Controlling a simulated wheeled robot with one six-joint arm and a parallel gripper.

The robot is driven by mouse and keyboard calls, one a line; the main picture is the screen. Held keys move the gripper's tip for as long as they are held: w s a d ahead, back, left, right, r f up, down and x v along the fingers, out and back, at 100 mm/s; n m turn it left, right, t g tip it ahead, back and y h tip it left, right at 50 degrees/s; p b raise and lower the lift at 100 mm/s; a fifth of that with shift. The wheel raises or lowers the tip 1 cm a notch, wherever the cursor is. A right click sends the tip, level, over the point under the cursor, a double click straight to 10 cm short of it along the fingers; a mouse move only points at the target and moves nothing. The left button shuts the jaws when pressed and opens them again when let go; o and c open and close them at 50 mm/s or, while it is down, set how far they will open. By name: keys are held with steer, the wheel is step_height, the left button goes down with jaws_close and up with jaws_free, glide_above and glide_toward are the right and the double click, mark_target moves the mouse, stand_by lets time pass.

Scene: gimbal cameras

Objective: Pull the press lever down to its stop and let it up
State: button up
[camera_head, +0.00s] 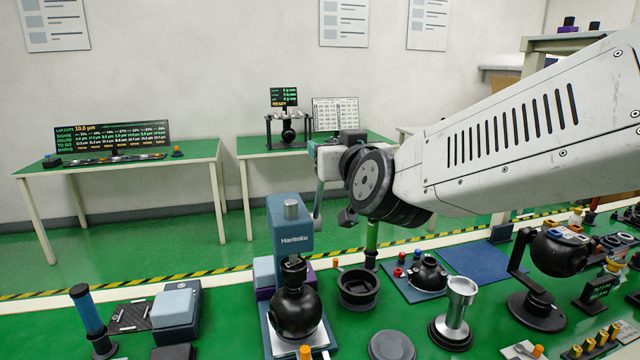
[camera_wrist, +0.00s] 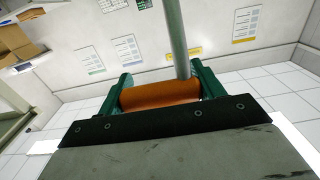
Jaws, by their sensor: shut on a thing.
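The press (camera_head: 290,235) is a blue-grey column marked "Haritoku" with a silver cap on top. A black round body (camera_head: 295,305) sits below its ram on a pale plate. In the wrist view an orange grip (camera_wrist: 160,96) lies crosswise between the two green fingers of my gripper (camera_wrist: 161,86). My gripper is shut on this grip. A grey lever rod (camera_wrist: 176,38) runs away from the grip's right part. In the head view my wrist is beside the press at upper right and hides the grip and most of the fingers.
A black ring holder (camera_head: 358,290), a silver cup stand (camera_head: 456,305) and a black domed part (camera_head: 428,272) stand right of the press. A grey-topped box (camera_head: 175,306) and a blue-handled tool (camera_head: 87,310) are at left. Two green tables stand behind, past a striped floor line.

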steer(key=shift+r, duration=0.2)
steer(key=shift+s+d+f, duration=0.15)
steer(key=shift+s+f, duration=0.1)
steer(key=shift+s, duration=0.35)
steer(key=shift+s+d+f, duration=0.15)
steer(key=shift+s+f, duration=0.1)
steer(key=shift+s, duration=0.35)
steer(key=shift+s+f, duration=0.1)
steer(key=shift+s+d+f, duration=0.2)
steer(key=shift+s+f, duration=0.15)
steer(key=shift+s, duration=0.2)
steer(key=shift+s+d+f, duration=0.15)
steer(key=shift+s+f, duration=0.2)
steer(key=shift+s, duration=0.15)
steer(key=shift+f, duration=0.1)
steer(key=shift+s+d+f, duration=0.15)
steer(key=shift+s+f, duration=0.3)
steer(key=shift+s, duration=0.05)
steer(key=shift+s+d+f, duration=0.15)
steer(key=shift+s+f, duration=0.25)
steer(key=shift+s, duration=0.1)
steer(key=shift+f, duration=0.1)
